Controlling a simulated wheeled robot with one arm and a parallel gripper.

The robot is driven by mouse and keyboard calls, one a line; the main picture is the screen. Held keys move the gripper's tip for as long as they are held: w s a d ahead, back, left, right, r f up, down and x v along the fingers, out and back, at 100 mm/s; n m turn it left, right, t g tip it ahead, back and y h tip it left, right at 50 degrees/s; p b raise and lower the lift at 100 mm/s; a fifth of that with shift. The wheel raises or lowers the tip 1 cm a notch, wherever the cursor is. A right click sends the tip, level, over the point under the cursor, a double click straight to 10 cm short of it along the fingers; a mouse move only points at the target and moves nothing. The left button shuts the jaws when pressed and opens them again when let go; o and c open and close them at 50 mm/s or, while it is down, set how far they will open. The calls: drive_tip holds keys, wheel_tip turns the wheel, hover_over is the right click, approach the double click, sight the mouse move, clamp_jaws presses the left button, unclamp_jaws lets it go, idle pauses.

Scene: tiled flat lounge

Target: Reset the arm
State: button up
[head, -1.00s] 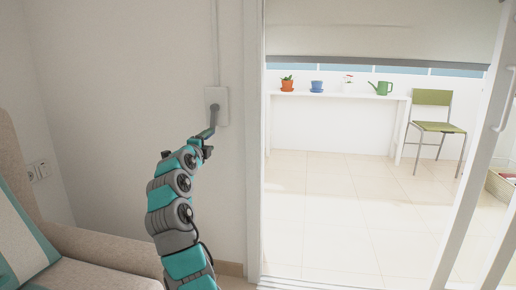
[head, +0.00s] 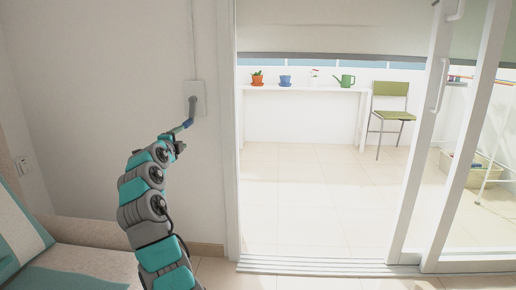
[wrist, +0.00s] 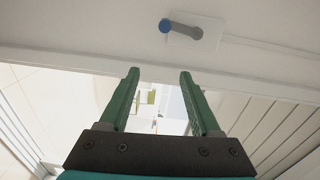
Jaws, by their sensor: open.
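My arm rises at the left of the head view, bent upward, with my gripper (head: 176,146) just below a crank handle (head: 188,122) on a wall plate (head: 194,97). In the wrist view my gripper (wrist: 160,72) is open, with two green fingers apart and nothing between them. The crank handle shows there beyond the fingertips as a grey lever (wrist: 184,30) with a blue knob (wrist: 165,26), apart from the fingers. In the head view the fingers are too small to judge the gap to the handle.
A partly lowered blind (head: 330,28) hangs over the open doorway. Beyond are a white table (head: 300,88) with pots and a green watering can (head: 345,81), a green chair (head: 391,105) and a crate (head: 460,168). A sofa (head: 85,260) stands at lower left. The tiled floor is clear.

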drive_tip(key=w+d+n+g+p, duration=0.1)
drive_tip(key=w+d+n+g, duration=0.15)
drive_tip(key=d, duration=0.35)
drive_tip(key=w+d+n+g, duration=0.2)
drive_tip(key=d+n, duration=0.1)
drive_tip(key=d, duration=0.3)
drive_tip(key=s+d+f+n+g+p, duration=0.1)
drive_tip(key=s+d+n+g, duration=0.2)
drive_tip(key=s+d, duration=0.4)
drive_tip(key=s+d+f+n+g, duration=0.2)
drive_tip(key=s+d+n+g, duration=0.1)
drive_tip(key=s+d, duration=0.4)
drive_tip(key=s+d+f+n+g, duration=0.2)
drive_tip(key=s+d+f, duration=0.3)
drive_tip(key=s, duration=1.3)
drive_tip(key=s+d+f+n+g+y+p, duration=0.1)
drive_tip(key=s+d+f+n+g, duration=0.1)
drive_tip(key=s, duration=1.6)
drive_tip(key=s+d+f+n+g+p, duration=0.1)
drive_tip(key=s+d+f+n+g, duration=0.2)
drive_tip(key=s, duration=1.5)
drive_tip(key=d+f+g, duration=0.1)
drive_tip(key=d+f, duration=0.3)
drive_tip(key=f, duration=0.1)
drive_tip(key=shift+d+f+g+y, duration=0.3)
drive_tip(key=shift+f+g, duration=0.05)
drive_tip(key=shift+f, duration=0.05)
